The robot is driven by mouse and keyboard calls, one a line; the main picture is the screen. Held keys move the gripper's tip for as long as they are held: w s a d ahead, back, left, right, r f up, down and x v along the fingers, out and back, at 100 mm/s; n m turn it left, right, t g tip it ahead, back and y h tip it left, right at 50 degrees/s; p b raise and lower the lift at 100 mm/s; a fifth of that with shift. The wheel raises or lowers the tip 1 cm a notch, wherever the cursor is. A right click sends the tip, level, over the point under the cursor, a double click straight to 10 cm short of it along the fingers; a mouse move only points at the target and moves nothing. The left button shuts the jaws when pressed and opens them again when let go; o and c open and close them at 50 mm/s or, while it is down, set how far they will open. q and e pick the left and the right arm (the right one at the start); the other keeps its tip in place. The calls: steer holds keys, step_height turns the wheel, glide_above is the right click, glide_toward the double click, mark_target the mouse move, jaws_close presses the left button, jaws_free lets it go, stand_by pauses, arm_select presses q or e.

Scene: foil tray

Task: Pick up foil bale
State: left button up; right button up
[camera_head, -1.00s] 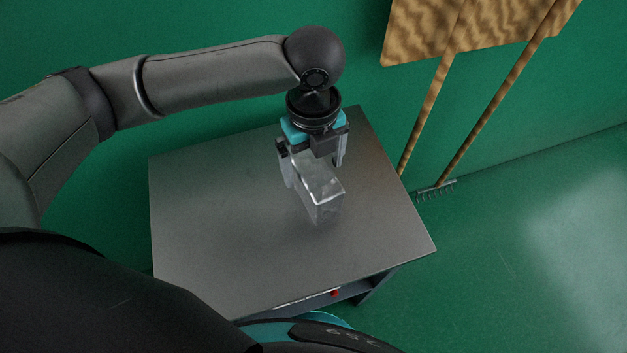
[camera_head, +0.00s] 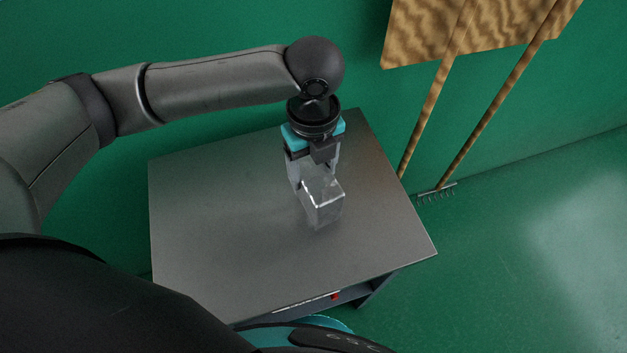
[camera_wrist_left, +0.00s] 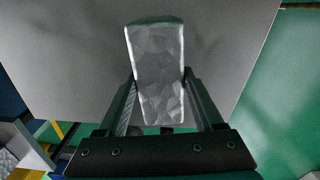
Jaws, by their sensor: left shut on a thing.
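The foil bale (camera_head: 323,203) is a shiny silver block standing on the grey metal table (camera_head: 220,240). My left gripper (camera_head: 314,180) comes down from above at its far end and is shut on it. In the left wrist view the bale (camera_wrist_left: 158,75) sits between the two fingers of my left gripper (camera_wrist_left: 160,103), with a finger against each side. The bale appears to rest on the tabletop; I cannot tell whether there is a gap under it. My right gripper is not in view.
The tabletop around the bale is clear. A rake (camera_head: 437,190) and a brown patterned board (camera_head: 420,30) stand at the right by the green wall. A red thing (camera_head: 335,295) shows below the table's front edge. Green floor (camera_head: 500,270) lies open to the right.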

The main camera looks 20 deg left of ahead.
arm_select(q)
jaws_close()
steer(key=shift+r, duration=0.1)
